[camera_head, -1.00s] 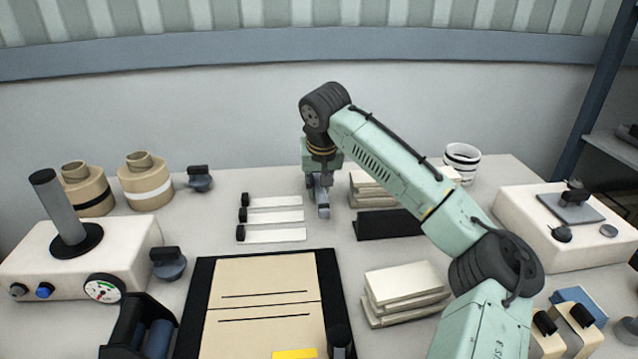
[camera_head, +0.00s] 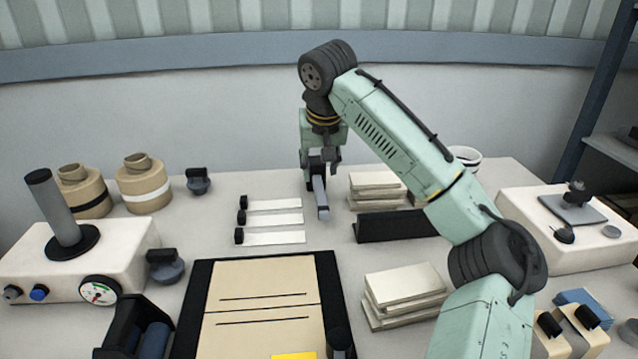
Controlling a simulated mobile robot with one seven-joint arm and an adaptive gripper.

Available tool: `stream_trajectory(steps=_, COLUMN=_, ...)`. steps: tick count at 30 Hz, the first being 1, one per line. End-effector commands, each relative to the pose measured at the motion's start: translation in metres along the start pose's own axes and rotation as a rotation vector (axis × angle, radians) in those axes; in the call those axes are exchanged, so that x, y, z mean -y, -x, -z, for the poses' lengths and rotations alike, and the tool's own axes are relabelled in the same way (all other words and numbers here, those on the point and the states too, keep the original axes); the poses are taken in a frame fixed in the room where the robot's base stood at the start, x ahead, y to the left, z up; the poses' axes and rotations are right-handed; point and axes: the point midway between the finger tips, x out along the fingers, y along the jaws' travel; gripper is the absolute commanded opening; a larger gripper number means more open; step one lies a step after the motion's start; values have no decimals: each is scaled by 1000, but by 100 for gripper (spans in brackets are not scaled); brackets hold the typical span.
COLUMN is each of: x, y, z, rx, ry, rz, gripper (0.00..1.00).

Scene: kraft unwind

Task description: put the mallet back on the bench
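My gripper (camera_head: 321,164) points down just above and behind the bar. Its dark fingers appear spread, one on each side of the bar's far end, and seem apart from it. The exact gap is too small to tell.
White stacks (camera_head: 374,183) and a black angled holder (camera_head: 392,226) stand just right of the bar. White strips with black ends (camera_head: 274,219) lie to the left. A black-framed tan board (camera_head: 262,285) fills the front middle. Jars (camera_head: 144,184) stand back left.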

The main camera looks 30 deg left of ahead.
Motion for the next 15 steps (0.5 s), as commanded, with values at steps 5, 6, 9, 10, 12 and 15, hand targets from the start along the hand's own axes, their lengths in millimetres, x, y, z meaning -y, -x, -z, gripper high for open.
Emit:
stream_trajectory(steps=5, x=1, y=30, z=0, rx=-1, ry=1, rz=1, gripper=38)
stream_trajectory(steps=6, x=0, y=34, z=0, rx=1, ry=1, rz=0, gripper=38)
stream_trajectory(steps=9, x=0, y=42, z=0, rx=0, ry=0, rz=1, gripper=38)
stream_trajectory(steps=10, x=0, y=44, z=0, rx=1, ry=1, rz=0, gripper=38)
stream_trajectory(steps=12, x=0, y=45, z=0, rx=2, ry=1, rz=0, gripper=38)
stream_trajectory(steps=15, x=0, y=46, z=0, rx=2, ry=1, rz=0, gripper=38)
